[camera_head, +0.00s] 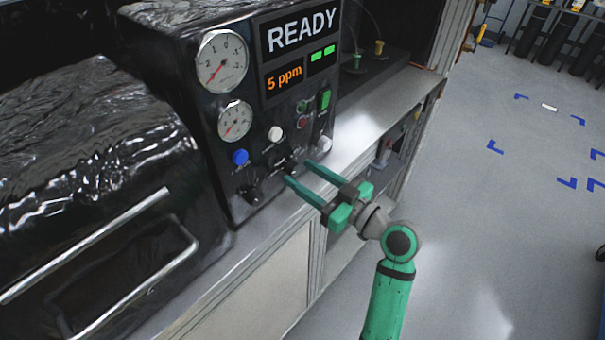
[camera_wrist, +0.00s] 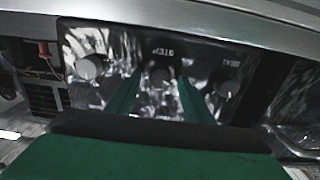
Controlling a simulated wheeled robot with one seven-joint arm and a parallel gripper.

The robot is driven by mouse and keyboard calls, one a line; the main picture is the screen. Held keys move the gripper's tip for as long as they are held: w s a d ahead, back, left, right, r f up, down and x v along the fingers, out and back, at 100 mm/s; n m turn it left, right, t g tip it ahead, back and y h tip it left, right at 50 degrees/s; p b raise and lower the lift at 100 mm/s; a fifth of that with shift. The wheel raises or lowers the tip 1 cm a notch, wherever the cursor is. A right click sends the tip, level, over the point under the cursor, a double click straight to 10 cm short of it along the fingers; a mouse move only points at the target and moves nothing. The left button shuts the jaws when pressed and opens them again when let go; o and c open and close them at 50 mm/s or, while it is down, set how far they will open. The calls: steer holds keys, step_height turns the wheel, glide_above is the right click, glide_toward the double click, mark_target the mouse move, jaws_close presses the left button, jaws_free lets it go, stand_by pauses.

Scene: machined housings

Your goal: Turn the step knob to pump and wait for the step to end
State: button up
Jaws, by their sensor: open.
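The step knob (camera_head: 285,163) is a dark knob low on the front of the black control panel (camera_head: 216,180). In the wrist view, where the panel appears upside down, the step knob (camera_wrist: 160,77) shows under the lettering STEP. Its pointer position is too dark to read. My gripper (camera_head: 298,171) is open, with green fingers pointing at the knob. In the wrist view the fingers of my gripper (camera_wrist: 160,73) lie on either side of the knob; I cannot tell whether they touch it. The screen (camera_head: 301,35) reads READY and 5 ppm, with two green bars.
A blue button (camera_head: 240,157), a white button (camera_head: 274,133) and two gauges (camera_head: 221,62) are above. A black chamber with a metal handle (camera_head: 110,235) stands left. Open floor lies right.

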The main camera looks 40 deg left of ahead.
steer(key=shift+a, duration=0.45)
steer(key=c, duration=1)
steer(key=shift+c, duration=0.2)
steer(key=m, duration=0.4)
steer(key=shift+m, duration=2.4)
